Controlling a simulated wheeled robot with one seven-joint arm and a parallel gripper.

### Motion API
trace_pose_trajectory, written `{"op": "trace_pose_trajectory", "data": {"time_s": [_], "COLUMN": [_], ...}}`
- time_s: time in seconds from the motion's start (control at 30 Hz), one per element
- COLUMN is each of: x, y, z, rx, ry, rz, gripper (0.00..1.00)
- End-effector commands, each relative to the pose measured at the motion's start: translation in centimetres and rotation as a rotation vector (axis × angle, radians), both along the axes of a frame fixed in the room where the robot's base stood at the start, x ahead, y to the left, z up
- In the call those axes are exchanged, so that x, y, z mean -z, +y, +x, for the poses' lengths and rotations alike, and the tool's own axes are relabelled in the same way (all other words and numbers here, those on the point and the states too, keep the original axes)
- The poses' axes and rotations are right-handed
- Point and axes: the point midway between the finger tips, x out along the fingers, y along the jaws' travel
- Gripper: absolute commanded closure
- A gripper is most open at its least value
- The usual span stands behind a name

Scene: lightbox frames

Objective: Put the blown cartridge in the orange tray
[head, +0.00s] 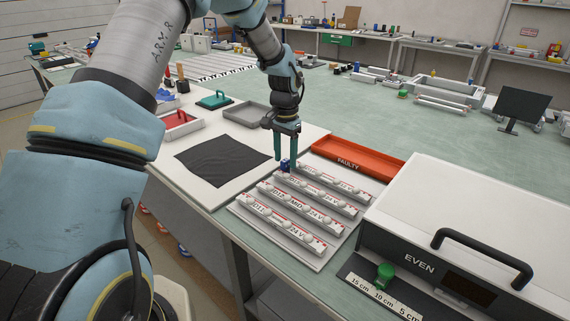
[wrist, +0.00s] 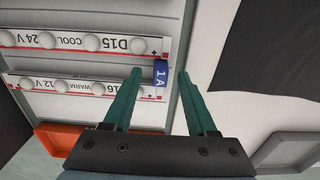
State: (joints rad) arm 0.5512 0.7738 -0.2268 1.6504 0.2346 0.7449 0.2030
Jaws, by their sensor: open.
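A small blue cartridge marked 1 A (wrist: 161,73) sits at the end of a white light strip, the one lettered WARM 12 V (wrist: 75,87). It also shows in the head view (head: 285,165), just below my fingertips. My gripper (head: 287,158) is open and points down over it. In the wrist view the cartridge appears between the two green fingertips (wrist: 160,71); whether they are level with it I cannot tell. The orange tray marked FAULTY (head: 385,165) lies just behind the strips and looks empty. It partly shows in the wrist view (wrist: 62,136).
Several light strips lie on a pale board (head: 243,211). A black cloth (head: 222,155) lies left of my gripper, with a grey tray (head: 246,115) behind it. A large white box marked EVEN (head: 470,215) stands at the right, close to the strips.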

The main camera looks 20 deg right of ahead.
Motion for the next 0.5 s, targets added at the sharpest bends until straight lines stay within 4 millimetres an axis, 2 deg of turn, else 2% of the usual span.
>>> {"op": "trace_pose_trajectory", "data": {"time_s": [0.23, 0.5], "x": [2.6, 2.9], "y": [0.0, 0.0], "z": [0.0, 0.1], "rx": [0.0, 0.0], "ry": [0.002, 0.0], "rz": [-0.001, -0.002], "gripper": [0.43, 0.45]}}
